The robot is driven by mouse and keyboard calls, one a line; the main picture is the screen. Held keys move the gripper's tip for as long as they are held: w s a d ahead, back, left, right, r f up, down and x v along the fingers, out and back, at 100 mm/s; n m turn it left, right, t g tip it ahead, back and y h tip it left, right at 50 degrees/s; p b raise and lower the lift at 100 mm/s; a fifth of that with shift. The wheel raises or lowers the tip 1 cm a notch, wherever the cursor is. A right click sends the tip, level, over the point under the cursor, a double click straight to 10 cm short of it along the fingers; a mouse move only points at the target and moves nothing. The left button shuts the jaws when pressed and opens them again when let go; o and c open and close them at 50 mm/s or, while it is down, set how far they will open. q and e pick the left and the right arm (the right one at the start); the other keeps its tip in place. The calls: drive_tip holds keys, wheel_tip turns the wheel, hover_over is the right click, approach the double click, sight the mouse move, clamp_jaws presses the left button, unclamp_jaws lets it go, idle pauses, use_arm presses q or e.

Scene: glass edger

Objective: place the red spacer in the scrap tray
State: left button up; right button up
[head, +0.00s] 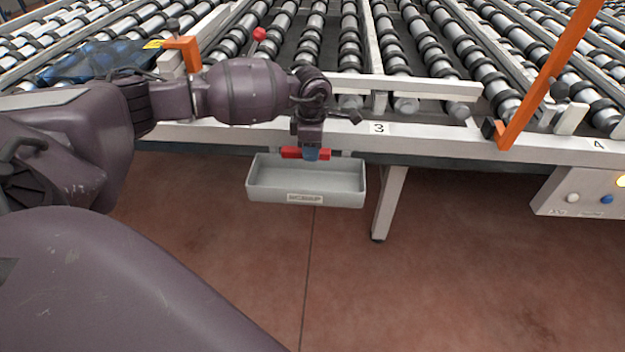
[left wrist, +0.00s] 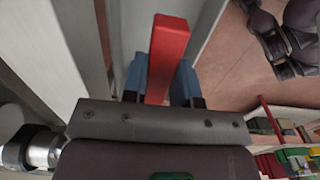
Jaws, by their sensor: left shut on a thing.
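My left gripper (head: 311,153) is shut on the red spacer (head: 291,153), a short red bar lying crosswise in the jaws. The left wrist view also shows the spacer (left wrist: 168,50) between the blue fingers (left wrist: 162,80). The scrap tray (head: 345,196) is a grey open box with a label on its front, hung at the front edge of the roller conveyor. The gripper and spacer appear at the tray's back rim in the head view; I cannot tell the exact height above it. The tray's visible floor looks empty. My right gripper is not in view.
A pale conveyor rail (head: 450,148) with number labels runs behind the tray. Orange brackets (head: 545,80) stand at left and right on it. A control box (head: 580,192) with buttons hangs at the right. The red-brown floor (head: 450,260) in front is clear.

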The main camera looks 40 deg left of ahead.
use_arm(q)
hover_over(312, 186)
wheel_tip(312, 186, down, 5)
drive_tip(key=shift+r, duration=0.1)
wheel_tip(312, 186, down, 5)
drive_tip(key=shift+s+r+b, duration=0.1)
drive_tip(key=shift+b, duration=0.55)
drive_tip(key=shift+f, duration=0.4)
drive_tip(key=shift+f, duration=0.2)
drive_tip(key=o, duration=0.9)
drive_tip(key=shift+r, duration=0.1)
